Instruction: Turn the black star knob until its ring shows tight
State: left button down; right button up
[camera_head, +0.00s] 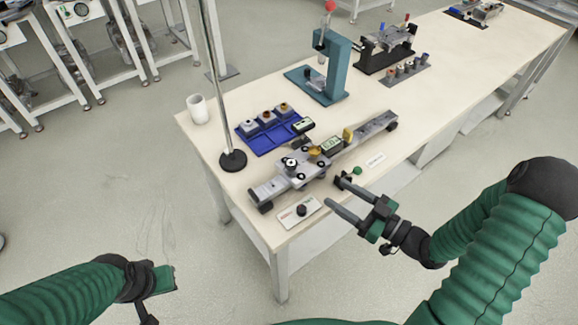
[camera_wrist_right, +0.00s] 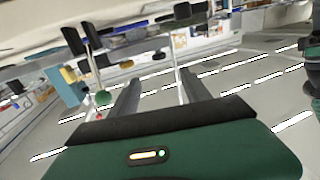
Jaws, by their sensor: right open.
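A small black knob (camera_head: 301,210) stands on a white plate (camera_head: 285,218) with red and green marks, at the table's near corner. I take it for the star knob; its lobes and ring are too small to read. My right gripper (camera_head: 335,192) is open and empty, its fingers pointing left toward the table's near edge. The plate is left of and below its fingertips, apart from them in the picture. Its two spread fingers also show in the right wrist view (camera_wrist_right: 158,79). My left gripper (camera_head: 155,290) is at the lower left, away from the table; its fingers are unclear.
A grey rail device (camera_head: 268,190) lies behind the plate. A green ball lever (camera_head: 357,170) stands close to the right fingertips. A blue tray (camera_head: 247,141), a black-based pole (camera_head: 233,160), a white cup (camera_head: 198,108) and a teal press (camera_head: 335,70) stand farther back.

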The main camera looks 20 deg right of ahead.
aim_at(296, 165)
jog(key=x, duration=1.5)
jog(key=shift+w+d, duration=0.1)
jog(key=shift+d, duration=0.05)
grip_shut()
